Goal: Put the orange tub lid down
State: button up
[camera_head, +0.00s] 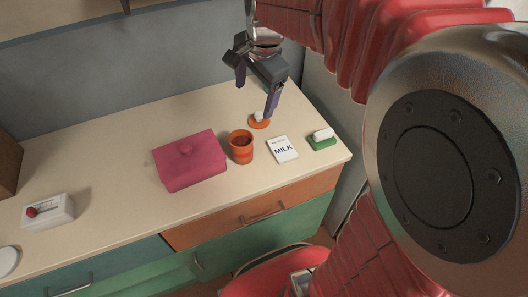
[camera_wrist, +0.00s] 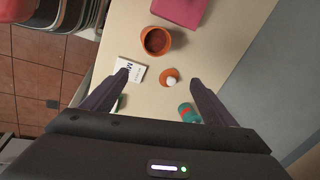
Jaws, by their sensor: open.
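The orange tub lid (camera_head: 257,124) with a white knob lies on the counter, to the right of and behind the orange tub (camera_head: 241,148). My gripper (camera_head: 256,93) is open above the lid, with one finger partly in front of it in the head view. In the wrist view the lid (camera_wrist: 164,79) shows between my two spread fingertips (camera_wrist: 158,76), touching neither in the picture. The tub (camera_wrist: 155,41) stands open, with dark contents inside.
A pink lidded box (camera_head: 190,160) is left of the tub. A green and red item (camera_wrist: 189,112) shows beside my finger. The counter's left middle is clear.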

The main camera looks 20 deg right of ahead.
jog(key=s+a+n+t, duration=0.1)
jog(key=s+a+n, duration=0.1)
jog(key=s+n, duration=0.5)
jog(key=s+a+n+t, duration=0.1)
jog(key=s+a+n, duration=0.2)
jog(key=s+n, duration=0.4)
jog(key=s, duration=0.4)
jog(key=shift+a+f+n+t, duration=0.15)
jog(key=shift+f+n+t, duration=0.15)
jog(key=shift+n, duration=0.1)
